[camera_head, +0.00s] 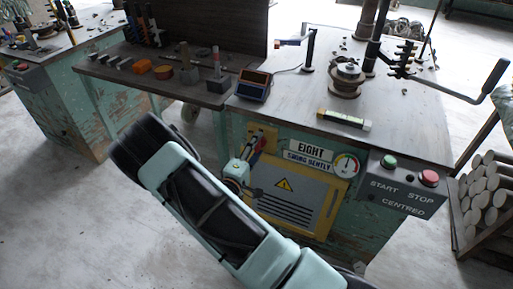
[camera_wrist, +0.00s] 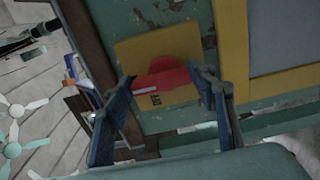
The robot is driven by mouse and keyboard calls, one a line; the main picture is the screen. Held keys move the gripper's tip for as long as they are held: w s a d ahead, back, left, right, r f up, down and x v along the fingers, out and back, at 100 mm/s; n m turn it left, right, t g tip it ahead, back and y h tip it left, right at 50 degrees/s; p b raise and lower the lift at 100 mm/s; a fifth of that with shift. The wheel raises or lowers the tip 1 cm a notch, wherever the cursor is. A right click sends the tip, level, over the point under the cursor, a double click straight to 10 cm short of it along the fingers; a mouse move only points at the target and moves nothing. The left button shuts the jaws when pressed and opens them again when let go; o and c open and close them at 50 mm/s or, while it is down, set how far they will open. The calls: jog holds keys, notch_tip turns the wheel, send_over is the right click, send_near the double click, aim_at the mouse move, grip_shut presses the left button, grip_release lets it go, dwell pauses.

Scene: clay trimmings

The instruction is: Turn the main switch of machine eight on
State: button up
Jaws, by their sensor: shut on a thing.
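Machine eight is a worn green cabinet (camera_head: 345,222) with a sign (camera_head: 311,149) reading EIGHT. Its main switch, a red rotary handle on a yellow plate (camera_head: 266,131), is at the cabinet's upper left and is partly hidden by my gripper (camera_head: 252,155). In the wrist view the red switch handle (camera_wrist: 168,72) lies between the blue fingers of my gripper (camera_wrist: 166,90), which is shut on it. The yellow plate (camera_wrist: 135,50) shows behind, with a small dark label below the handle. I cannot read the label or tell the switch's position.
To the right are a dial gauge (camera_head: 346,166) and a grey box (camera_head: 400,190) with a green START button (camera_head: 389,162) and a red STOP button (camera_head: 429,178). A yellow-framed vent panel (camera_head: 290,200) is below. A side shelf (camera_head: 130,75) with tools juts out left.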

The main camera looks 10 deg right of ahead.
dwell(0.3)
jog(key=o, duration=1.2)
jog(key=shift+c, duration=0.2)
jog(key=shift+s+a, duration=0.1)
jog(key=v, duration=1.1)
jog(key=shift+s+a, duration=0.2)
jog(key=shift+s, duration=0.15)
